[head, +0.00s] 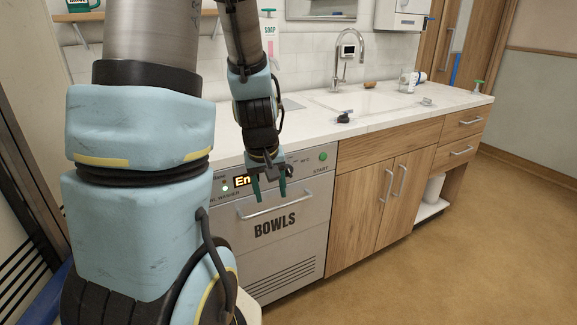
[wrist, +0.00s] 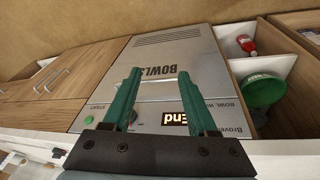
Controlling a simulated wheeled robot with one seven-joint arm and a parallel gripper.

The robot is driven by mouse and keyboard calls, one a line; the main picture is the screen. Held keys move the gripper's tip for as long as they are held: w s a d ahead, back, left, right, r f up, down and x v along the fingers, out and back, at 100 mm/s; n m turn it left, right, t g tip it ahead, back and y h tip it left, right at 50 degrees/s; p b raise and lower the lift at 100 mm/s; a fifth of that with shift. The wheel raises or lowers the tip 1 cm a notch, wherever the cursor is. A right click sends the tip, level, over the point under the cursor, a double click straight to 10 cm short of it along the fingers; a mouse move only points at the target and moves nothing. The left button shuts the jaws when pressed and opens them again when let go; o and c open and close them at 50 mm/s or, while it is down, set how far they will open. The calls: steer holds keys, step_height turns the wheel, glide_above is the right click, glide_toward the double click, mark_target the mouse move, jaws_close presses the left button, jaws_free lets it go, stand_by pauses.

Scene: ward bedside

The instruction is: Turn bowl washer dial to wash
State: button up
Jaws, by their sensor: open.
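The bowl washer (head: 285,245) is a grey front marked BOWLS, under the counter; it also fills the middle of the wrist view (wrist: 175,50), upside down. Its lit display (wrist: 175,118) reads "End". A small dark knob (wrist: 133,116), which looks like the dial, shows beside the left finger in the wrist view, partly covered by it. Its pointer setting is too small to read. In the head view my gripper hides the dial. My gripper (head: 269,191) is open and empty in front of the control panel; its green fingers also show in the wrist view (wrist: 160,75).
A green START button (head: 323,156) is on the panel's right. A bar handle (head: 275,206) runs below the panel. The white counter (head: 385,118) with a sink and tap is above. Wooden cabinets (head: 375,190) stand to the right. Open floor (head: 440,270) lies in front.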

steer(key=w+d+f, duration=0.1)
steer(key=f, duration=0.1)
steer(key=w+d+f+n+t, duration=0.1)
steer(key=w+d+f, duration=0.1)
steer(key=w+d+f+n+y, duration=0.1)
steer(key=w+f, duration=0.1)
steer(key=shift+d+t, duration=0.2)
steer(key=shift+t, duration=0.1)
steer(key=shift+c, duration=0.9)
steer(key=n+t+y, duration=0.5)
steer(key=t+y, duration=0.3)
steer(key=t, duration=0.4)
glide_toward(291, 174)
steer(key=p+x, duration=0.2)
steer(key=x, duration=0.6)
steer(key=shift+a+r, duration=0.1)
steer(key=shift+a, duration=0.05)
jaws_close()
